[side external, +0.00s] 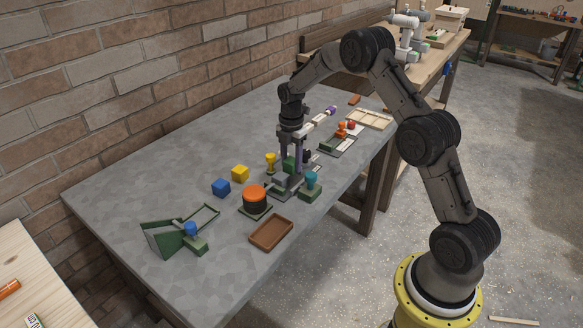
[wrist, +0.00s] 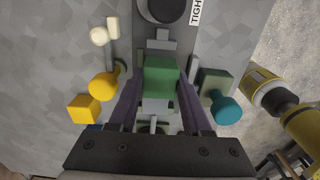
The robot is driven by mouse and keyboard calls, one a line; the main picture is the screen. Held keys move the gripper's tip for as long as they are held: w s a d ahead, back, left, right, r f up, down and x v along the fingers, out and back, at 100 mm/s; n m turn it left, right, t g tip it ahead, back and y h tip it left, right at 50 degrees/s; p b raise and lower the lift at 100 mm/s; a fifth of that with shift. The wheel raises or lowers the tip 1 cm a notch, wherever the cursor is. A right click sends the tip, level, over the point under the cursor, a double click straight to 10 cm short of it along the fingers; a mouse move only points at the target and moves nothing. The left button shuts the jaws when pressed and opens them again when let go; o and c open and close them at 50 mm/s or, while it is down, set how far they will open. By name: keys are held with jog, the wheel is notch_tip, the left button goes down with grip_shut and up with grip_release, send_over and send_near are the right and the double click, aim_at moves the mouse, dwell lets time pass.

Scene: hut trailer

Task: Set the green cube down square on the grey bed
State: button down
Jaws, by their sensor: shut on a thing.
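The green cube (side external: 290,163) is between the two fingers of my gripper (side external: 293,165). In the wrist view the green cube (wrist: 161,76) sits between the purple fingers of my gripper (wrist: 160,95), which are shut on it. The grey bed (side external: 285,188) is below the cube in the side view, on the table. In the wrist view a grey strip of the bed (wrist: 155,48) shows beyond the cube; the cube and fingers hide much of the rest. I cannot tell whether the cube touches the bed.
A teal knob on a green block (side external: 311,184) stands close at the right, a yellow knob (side external: 270,161) close at the left.

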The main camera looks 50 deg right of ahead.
jog(key=shift+f, duration=1.1)
jog(key=shift+f, duration=0.15)
jog(key=c, duration=0.6)
grip_release()
